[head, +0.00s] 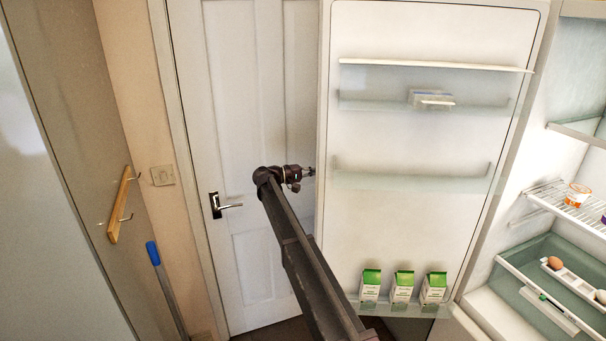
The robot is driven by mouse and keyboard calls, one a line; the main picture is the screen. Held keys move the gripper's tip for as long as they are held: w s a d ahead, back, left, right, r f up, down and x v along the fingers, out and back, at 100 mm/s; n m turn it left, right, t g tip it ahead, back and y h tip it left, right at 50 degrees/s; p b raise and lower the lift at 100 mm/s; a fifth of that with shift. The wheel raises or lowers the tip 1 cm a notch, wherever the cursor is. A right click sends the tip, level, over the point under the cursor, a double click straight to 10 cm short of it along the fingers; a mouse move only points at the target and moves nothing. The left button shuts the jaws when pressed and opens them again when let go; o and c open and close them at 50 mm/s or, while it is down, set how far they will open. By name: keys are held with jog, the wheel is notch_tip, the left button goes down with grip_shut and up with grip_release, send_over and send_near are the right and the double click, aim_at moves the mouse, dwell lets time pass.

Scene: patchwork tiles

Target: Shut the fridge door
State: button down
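The fridge door (420,140) stands wide open, its inner side facing me, with shelves and several green and white cartons (403,287) in its bottom rack. The open fridge body (535,180) is at the right edge of the head view. My arm reaches up from the bottom middle. My gripper (311,171) is at the left, free edge of the door, pointing right. I cannot tell whether it touches the door, and its fingers are too small to show whether they are open or shut.
A closed white room door (250,110) with a lever handle (226,206) is behind my arm. A wooden hook rail (120,205) hangs on the left wall, above a blue-topped pole (165,285). The fridge holds a wire shelf (565,205) with a small tub and a drawer with an egg.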

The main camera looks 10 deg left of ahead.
jog(key=shift+s+d, duration=0.2)
jog(key=shift+s, duration=0.8)
jog(key=shift+s+d, duration=0.15)
jog(key=shift+s, duration=0.8)
